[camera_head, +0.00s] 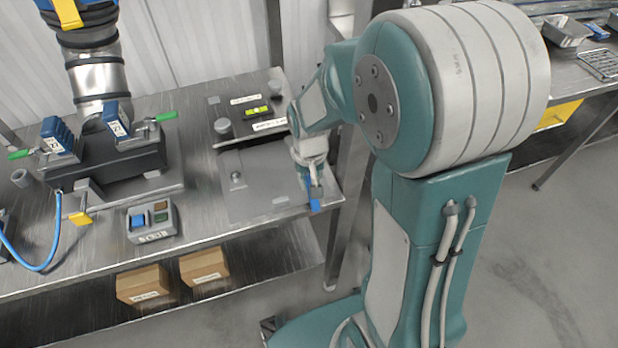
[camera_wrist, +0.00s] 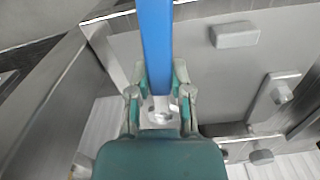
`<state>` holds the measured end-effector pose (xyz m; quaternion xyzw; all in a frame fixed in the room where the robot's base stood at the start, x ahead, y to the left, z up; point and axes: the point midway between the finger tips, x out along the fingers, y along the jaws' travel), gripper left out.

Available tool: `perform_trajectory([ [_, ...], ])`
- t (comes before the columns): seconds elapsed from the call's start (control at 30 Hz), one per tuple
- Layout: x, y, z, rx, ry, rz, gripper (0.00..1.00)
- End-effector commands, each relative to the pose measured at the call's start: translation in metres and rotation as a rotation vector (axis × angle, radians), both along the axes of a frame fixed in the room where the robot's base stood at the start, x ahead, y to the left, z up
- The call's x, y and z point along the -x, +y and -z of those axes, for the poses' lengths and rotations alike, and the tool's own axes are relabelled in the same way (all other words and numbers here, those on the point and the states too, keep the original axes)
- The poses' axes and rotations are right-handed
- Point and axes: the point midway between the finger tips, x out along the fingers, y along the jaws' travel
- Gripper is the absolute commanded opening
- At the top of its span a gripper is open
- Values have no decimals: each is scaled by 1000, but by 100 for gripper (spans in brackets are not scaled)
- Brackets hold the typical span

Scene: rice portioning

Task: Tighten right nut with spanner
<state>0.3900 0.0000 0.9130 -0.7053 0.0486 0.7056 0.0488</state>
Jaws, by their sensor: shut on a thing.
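My gripper (camera_head: 313,188) is at the right end of the workbench, shut on a blue bar-shaped handle, which I take to be the spanner (camera_head: 314,206). In the wrist view the blue spanner handle (camera_wrist: 157,45) runs up the picture between the fingers of my gripper (camera_wrist: 158,82). The spanner's working end cannot be made out. A bolt-like stub on a small block (camera_head: 236,176) stands on the grey plate (camera_head: 255,160), left of my gripper and apart from it. It also shows in the wrist view (camera_wrist: 281,93). I cannot tell whether this is the right nut.
A dark fixture (camera_head: 120,160) with blue clamps and green levers sits at left under a pipe (camera_head: 100,80). A control box (camera_head: 152,221) stands in front. A dark tray (camera_head: 250,108) with labels and a green level lies behind the plate. Cardboard boxes (camera_head: 143,284) are below.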

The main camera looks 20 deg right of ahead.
Motion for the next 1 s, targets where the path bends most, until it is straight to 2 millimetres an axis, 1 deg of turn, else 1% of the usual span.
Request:
perform_trajectory([
  [0.2, 0, 0, 4, 0, 1, 0, 0],
  [0.57, 0, 0, 4, 0, 0, 0, 0],
  [1.0, 0, 0, 9, 0, 0, 0, 0],
])
